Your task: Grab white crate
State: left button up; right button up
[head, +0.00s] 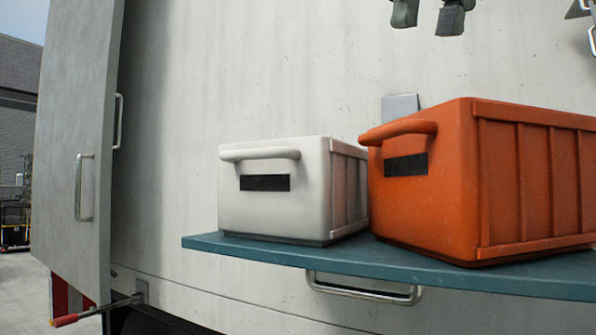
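The white crate (270,205) stands upright on a teal shelf (290,254) on the side of the truck. A bar handle runs across the top of its front face, above a dark label slot. My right gripper (429,17) shows only as two dark fingertips at the top edge. They are apart with nothing between them, above and to the right of the white crate in the picture, and not touching it. The rest of that gripper is out of frame. My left gripper is not in view.
A larger orange crate (420,205) stands on the shelf close to the white crate's right side. An open truck door (75,150) with a metal handle stands at the left. The space in front of the white crate looks clear.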

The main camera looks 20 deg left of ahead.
aim_at(312, 191)
jog(key=k, duration=1.1)
